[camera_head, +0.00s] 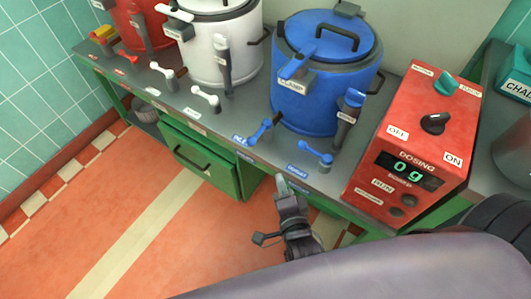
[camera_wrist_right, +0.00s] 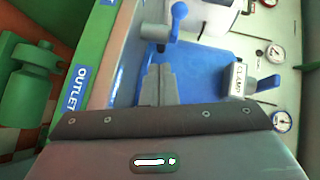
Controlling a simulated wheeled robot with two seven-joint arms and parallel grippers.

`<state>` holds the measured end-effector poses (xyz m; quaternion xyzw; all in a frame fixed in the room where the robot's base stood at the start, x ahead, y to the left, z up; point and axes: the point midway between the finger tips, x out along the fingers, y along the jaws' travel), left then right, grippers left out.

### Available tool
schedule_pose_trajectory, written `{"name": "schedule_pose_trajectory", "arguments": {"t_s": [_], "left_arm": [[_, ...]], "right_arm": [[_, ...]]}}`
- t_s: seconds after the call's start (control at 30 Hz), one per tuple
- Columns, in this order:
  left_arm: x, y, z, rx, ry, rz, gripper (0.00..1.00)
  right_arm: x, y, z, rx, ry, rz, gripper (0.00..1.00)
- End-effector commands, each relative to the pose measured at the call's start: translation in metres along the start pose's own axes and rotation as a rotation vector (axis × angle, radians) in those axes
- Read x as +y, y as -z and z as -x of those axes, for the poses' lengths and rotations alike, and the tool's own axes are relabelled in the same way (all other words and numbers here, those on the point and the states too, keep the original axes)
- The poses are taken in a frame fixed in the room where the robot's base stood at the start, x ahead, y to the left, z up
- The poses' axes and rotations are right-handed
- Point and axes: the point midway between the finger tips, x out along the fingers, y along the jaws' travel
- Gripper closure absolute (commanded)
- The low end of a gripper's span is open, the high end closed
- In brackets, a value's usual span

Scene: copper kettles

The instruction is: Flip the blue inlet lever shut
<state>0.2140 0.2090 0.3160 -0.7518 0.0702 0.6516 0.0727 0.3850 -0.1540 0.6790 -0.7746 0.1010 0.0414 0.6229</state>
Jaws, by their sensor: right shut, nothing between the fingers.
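The blue kettle (camera_head: 318,100) stands on the grey counter, with two blue levers at its front. The left blue lever (camera_head: 260,132) is by a small blue label whose text is too small to read surely. The right blue lever (camera_head: 315,151) is by the outlet label (camera_head: 297,170). My right gripper (camera_head: 281,182) is shut and empty, in front of the counter edge and below both levers. In the right wrist view its fingers (camera_wrist_right: 160,82) point toward a lever with a blue knob (camera_wrist_right: 178,10), apart from it; the outlet label (camera_wrist_right: 75,88) is at left. My left gripper is not in view.
A red dosing box (camera_head: 410,135) reading 0 g stands right of the blue kettle. White (camera_head: 220,45) and red (camera_head: 140,22) kettles with their own levers stand to the left. A green drawer (camera_head: 200,160) is under the counter. The floor in front is clear.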

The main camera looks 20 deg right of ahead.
Motion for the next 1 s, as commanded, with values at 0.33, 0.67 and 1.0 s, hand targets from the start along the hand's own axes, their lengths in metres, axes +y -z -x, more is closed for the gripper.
{"name": "schedule_pose_trajectory", "arguments": {"t_s": [0.33,0.67,1.0], "left_arm": [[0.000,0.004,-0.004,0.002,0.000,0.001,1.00],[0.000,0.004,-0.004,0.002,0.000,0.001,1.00],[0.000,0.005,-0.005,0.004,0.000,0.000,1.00]], "right_arm": [[-0.020,0.010,0.002,0.036,0.049,-0.095,1.00],[-0.021,0.010,-0.011,0.036,0.050,-0.092,1.00],[-0.025,0.013,-0.080,0.036,0.052,-0.090,1.00]]}}
